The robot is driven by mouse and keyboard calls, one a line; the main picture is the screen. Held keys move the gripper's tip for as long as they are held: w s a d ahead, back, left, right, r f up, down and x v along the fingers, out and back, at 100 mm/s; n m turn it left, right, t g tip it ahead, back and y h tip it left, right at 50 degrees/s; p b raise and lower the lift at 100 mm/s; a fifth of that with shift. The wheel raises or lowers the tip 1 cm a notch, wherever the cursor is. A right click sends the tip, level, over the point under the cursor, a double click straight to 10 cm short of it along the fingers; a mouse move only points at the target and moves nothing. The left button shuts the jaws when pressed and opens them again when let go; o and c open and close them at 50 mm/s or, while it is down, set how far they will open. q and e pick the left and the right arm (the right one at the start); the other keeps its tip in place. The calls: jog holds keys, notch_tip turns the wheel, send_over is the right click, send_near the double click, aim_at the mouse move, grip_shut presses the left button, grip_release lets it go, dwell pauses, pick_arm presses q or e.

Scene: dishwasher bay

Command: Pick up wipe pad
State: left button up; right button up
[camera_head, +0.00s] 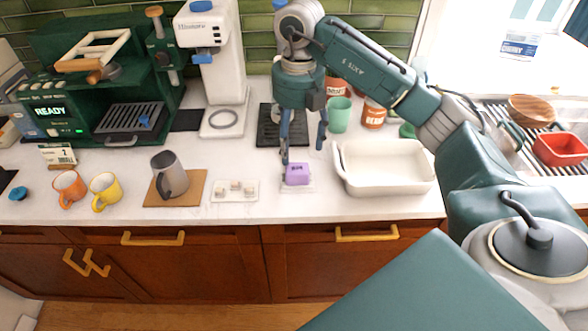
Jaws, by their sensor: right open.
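The wipe pad appears to be the small purple block (298,174) near the counter's front edge, on a pale flat piece. My right gripper (303,153) points down just above and behind it in the picture. Its two blue-grey fingers are spread apart with nothing between them. The left fingertip comes close to the block's upper left edge; I cannot tell whether it touches. My left gripper is not in view.
A white basin (384,183) stands close to the right of the block. A small tray (235,197) with pale cubes lies to the left, then a grey pitcher (169,175) on a brown board. A green cup (339,115) and a dark mat (268,138) are behind the gripper.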

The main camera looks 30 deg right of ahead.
aim_at(297, 168)
jog(key=f, duration=0.3)
jog(key=f+p, duration=0.1)
jog(key=f, duration=0.1)
jog(key=shift+s+d, duration=0.1)
jog(key=shift+d, duration=0.15)
jog(key=f, duration=0.1)
jog(key=f+p, duration=0.1)
jog(key=f, duration=0.1)
jog(key=f+p, duration=0.1)
jog(key=shift+w+f, duration=0.15)
jog(key=shift+w, duration=0.1)
jog(key=shift+f, duration=0.55)
jog(key=c, duration=1.1)
